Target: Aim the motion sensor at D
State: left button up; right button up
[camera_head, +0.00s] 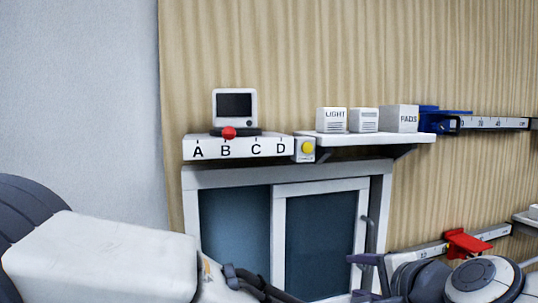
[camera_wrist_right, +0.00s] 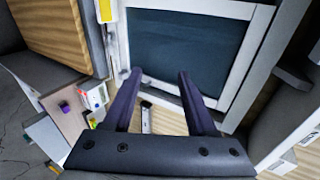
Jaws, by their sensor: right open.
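The motion sensor (camera_head: 235,105) is a white box with a dark screen on a dark round base, upright on the lettered ledge (camera_head: 240,149). A red knob (camera_head: 229,132) at the front of its base sits above the letter B. The letters A, B, C and D run left to right; D (camera_head: 281,148) is at the right end. My right gripper (camera_head: 362,241) is open in front of the cabinet, below and right of the sensor, apart from it. In the right wrist view its two fingers (camera_wrist_right: 157,80) are spread with nothing between them. My left gripper cannot be made out.
A yellow button (camera_head: 307,148) is just right of D. A shelf (camera_head: 375,139) holds a LIGHT box (camera_head: 331,121), another white box (camera_head: 364,121) and a PADS box (camera_head: 401,119). Rails with a blue clamp (camera_head: 440,119) and red slider (camera_head: 467,243) are at right. A glass-panelled cabinet (camera_head: 322,240) stands below.

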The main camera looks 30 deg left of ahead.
jog(key=s+a+r+m+y, duration=0.4)
jog(key=a+r, duration=0.3)
jog(key=r, duration=0.5)
jog(key=m+y, duration=0.3)
jog(key=m, duration=0.4)
send_near(230, 135)
jog(key=a, duration=0.1)
jog(key=shift+n, duration=0.3)
jog(key=x, duration=1)
jog(key=shift+w, duration=0.4)
jog(key=shift+d, duration=0.1)
grip_shut()
jog(key=shift+s, duration=0.15)
